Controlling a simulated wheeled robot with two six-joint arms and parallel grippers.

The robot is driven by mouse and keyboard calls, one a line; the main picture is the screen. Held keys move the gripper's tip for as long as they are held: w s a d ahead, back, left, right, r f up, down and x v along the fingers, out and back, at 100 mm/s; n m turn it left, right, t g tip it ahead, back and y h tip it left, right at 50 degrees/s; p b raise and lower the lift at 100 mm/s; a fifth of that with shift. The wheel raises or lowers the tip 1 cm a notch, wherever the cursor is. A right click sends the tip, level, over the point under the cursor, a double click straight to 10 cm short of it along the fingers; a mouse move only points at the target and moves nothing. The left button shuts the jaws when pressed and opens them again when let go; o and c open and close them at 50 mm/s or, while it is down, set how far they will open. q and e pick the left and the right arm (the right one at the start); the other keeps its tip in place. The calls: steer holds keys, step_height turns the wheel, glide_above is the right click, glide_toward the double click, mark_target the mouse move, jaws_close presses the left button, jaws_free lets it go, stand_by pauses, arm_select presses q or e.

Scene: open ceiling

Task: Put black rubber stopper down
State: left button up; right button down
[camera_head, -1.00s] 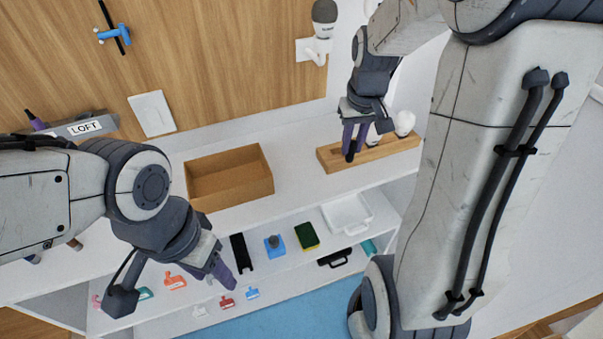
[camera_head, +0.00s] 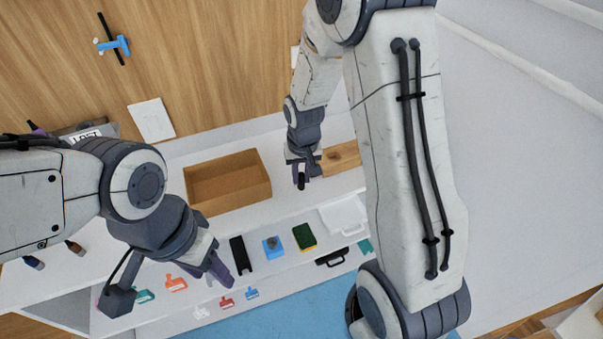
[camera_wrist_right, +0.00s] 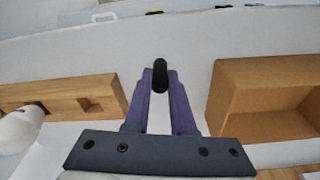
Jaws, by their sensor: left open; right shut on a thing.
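The black rubber stopper (camera_wrist_right: 160,76) is pinched between the purple fingertips of my right gripper (camera_wrist_right: 160,92) in the right wrist view. In the head view the stopper (camera_head: 301,182) shows as a dark piece at the tips of my right gripper (camera_head: 300,174). It appears to be above the white counter (camera_head: 290,200), between the brown box and the wooden block; its height is hard to tell. My left gripper (camera_head: 216,268) is open and appears empty, at the lower left in front of the shelf.
The open brown box (camera_head: 228,196) stands left of my right gripper, and the slotted wooden block (camera_head: 340,158) is to its right. A white bulb-shaped thing (camera_wrist_right: 20,128) is by the block. A green-and-black sponge (camera_head: 304,237) and blue item (camera_head: 272,247) sit on the lower shelf.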

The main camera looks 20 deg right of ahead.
steer(key=shift+f, duration=0.15)
steer(key=c, duration=0.8)
jaws_free()
steer(key=shift+o, duration=0.2)
step_height(320, 180, up, 12)
steer(key=s, duration=0.2)
steer(key=s+a+n, duration=0.4)
steer(key=s+a, duration=0.3)
steer(key=s, duration=0.4)
steer(key=s+a+r+n+g+y, duration=0.1)
steer(key=s+a+n, duration=0.4)
steer(key=s, duration=0.5)
steer(key=shift+s+a+r+b, duration=0.3)
steer(key=shift+s+a, duration=0.05)
steer(key=shift+a, duration=0.7)
